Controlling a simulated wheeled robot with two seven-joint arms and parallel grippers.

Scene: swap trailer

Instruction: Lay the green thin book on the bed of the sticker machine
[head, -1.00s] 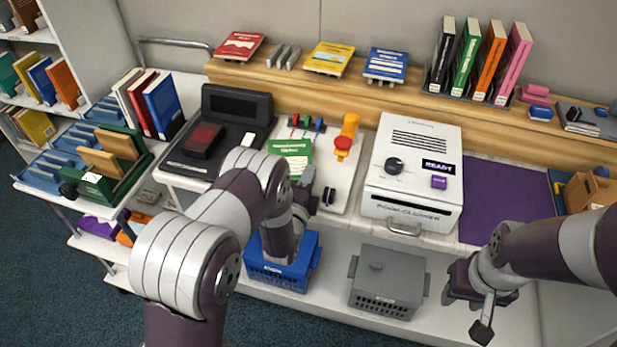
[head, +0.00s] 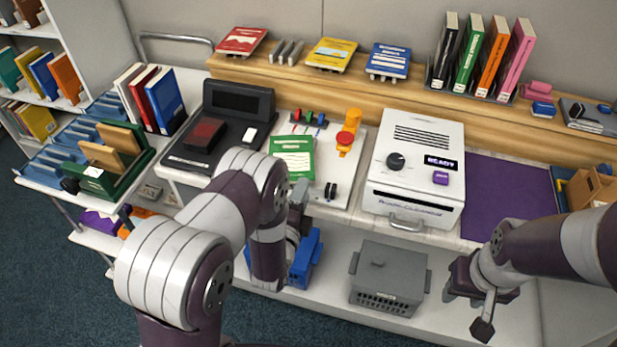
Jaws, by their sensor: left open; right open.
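The green thin book (head: 293,158) lies flat, cover up, on the left part of the white bed of the sticker machine (head: 352,172). The machine has an orange and red lever (head: 347,135) and small coloured knobs at its back. My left gripper (head: 300,196) is open and empty, just in front of the book's near edge and apart from it as far as I can see; my own arm partly hides it. My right gripper (head: 484,312) is open and empty, low at the right, away from the machine.
A black device (head: 220,125) stands left of the machine and a white READY box (head: 415,165) right of it. A blue basket (head: 306,258) and a grey crate (head: 388,278) sit on the lower shelf. A purple mat (head: 510,200) lies bare at the right.

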